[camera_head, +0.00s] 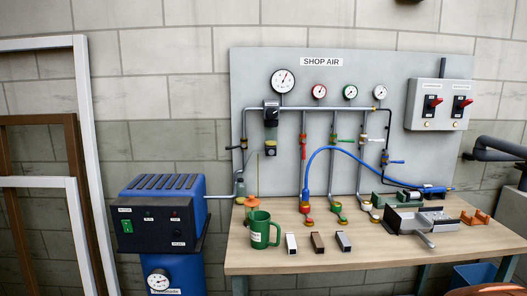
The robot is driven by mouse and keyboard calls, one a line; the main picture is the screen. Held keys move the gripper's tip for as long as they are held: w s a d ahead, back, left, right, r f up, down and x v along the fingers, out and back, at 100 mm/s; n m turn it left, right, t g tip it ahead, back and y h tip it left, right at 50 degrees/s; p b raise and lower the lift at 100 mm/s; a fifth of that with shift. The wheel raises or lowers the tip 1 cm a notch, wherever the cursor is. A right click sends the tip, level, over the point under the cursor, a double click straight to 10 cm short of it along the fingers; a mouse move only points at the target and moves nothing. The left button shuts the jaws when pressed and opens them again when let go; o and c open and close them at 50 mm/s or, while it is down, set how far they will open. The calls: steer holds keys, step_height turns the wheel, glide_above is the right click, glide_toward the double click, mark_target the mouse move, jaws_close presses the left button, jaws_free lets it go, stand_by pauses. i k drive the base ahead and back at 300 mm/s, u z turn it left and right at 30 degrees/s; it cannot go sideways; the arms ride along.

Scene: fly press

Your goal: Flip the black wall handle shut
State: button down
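A small black handle (234,148) sticks out to the left from the upright pipe at the left side of the grey SHOP AIR panel (262,80). It looks roughly level, across the pipe, though it is small in the picture. Other lever handles on the panel are red (303,150), green (344,140) and blue (397,162). My gripper is not in the picture.
A blue machine (163,205) stands to the left. A blue hose (345,150) arches before the panel.

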mark_target(244, 146)
steer(key=u, duration=0.05)
steer(key=i, duration=0.55)
steer(key=u, duration=0.8)
steer(key=i, duration=0.45)
steer(key=u, duration=0.55)
